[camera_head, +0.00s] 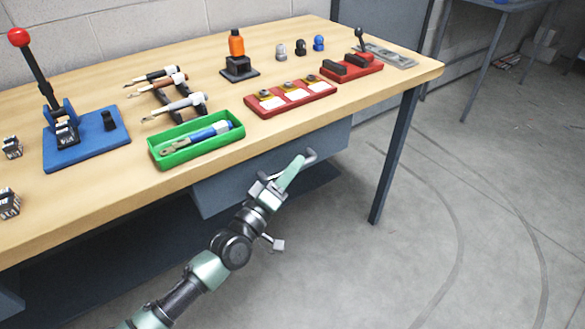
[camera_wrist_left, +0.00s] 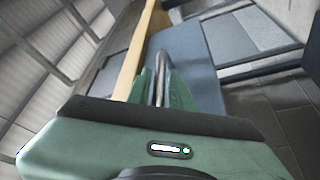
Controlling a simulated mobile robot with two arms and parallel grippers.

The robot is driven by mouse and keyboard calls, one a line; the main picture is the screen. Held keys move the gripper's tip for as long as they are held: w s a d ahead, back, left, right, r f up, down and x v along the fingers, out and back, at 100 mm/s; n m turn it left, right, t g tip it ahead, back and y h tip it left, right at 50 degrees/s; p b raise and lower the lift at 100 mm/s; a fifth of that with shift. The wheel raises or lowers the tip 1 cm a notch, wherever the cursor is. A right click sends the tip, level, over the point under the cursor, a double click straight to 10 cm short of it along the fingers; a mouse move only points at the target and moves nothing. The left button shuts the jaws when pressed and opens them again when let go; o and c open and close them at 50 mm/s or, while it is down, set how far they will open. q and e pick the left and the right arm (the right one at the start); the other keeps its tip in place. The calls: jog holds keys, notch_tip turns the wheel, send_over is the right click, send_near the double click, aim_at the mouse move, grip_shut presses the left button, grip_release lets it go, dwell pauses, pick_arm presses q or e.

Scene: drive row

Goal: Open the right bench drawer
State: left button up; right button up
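The right bench drawer (camera_head: 225,189) is a blue-grey box front under the bench's front edge; its grey front also shows in the left wrist view (camera_wrist_left: 190,55). Its metal bar handle (camera_head: 311,156) is at the upper right of my left gripper. My left gripper (camera_head: 294,170) has pale green fingers, and they reach the handle. In the left wrist view the handle bar (camera_wrist_left: 160,85) lies between the two close-set green fingers, which look shut on it. The drawer looks closed or nearly so; its inside is hidden. My right gripper is not in view.
The wooden bench top (camera_head: 210,65) carries a green tray (camera_head: 190,153) with a blue-handled tool, red holders (camera_head: 290,100), a blue lever press (camera_head: 85,140) and several small parts. A bench leg (camera_head: 397,155) stands right of the drawer. The concrete floor (camera_head: 430,250) in front is clear.

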pick_arm(q)
grip_shut()
dwell(1.3)
